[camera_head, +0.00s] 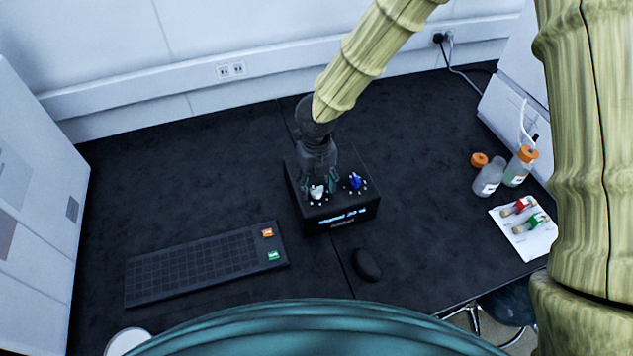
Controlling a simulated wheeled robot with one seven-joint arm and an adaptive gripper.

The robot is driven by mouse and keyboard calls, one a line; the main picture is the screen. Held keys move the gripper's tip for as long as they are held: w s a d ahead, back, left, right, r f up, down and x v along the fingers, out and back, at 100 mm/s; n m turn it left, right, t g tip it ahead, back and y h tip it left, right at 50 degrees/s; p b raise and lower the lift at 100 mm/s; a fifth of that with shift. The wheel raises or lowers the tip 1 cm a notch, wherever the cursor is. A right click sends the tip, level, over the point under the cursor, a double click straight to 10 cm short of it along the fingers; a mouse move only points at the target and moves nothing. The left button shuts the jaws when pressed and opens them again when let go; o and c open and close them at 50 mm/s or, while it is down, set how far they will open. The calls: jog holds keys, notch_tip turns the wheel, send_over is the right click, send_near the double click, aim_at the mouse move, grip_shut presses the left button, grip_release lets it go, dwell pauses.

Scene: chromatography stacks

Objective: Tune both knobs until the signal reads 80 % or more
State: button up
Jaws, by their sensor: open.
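A black tuner box (341,211) stands on the dark bench in the middle of the head view. Its top has a white knob (317,192) on the left and a blue knob (355,181) on the right, each ringed by small white dots. A lit blue display (343,217) is on its front face; its text is too small to read. My gripper (319,186) points down over the box, open, with its fingers on either side of the white knob. I cannot tell whether the fingers touch it.
A dark keyboard (190,266) with orange and green keys lies left of the box, and a black mouse (367,265) lies in front. Bottles (488,177) with orange caps and a white tray (528,242) with vials are at the right.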

jog(key=shift+f, duration=0.35)
jog(key=c, duration=1)
jog(key=shift+r+n+p, duration=0.1)
jog(key=shift+n+p, duration=0.3)
jog(key=shift+p, duration=0.05)
jog(key=n+p, duration=0.3)
jog(key=shift+r+n+p, duration=0.15)
jog(key=shift+n+p, duration=0.15)
jog(key=shift+p, duration=0.05)
jog(key=n+p, duration=0.2)
jog(key=shift+n+p, duration=1)
jog(key=shift+n, duration=0.2)
jog(key=shift+f, duration=0.2)
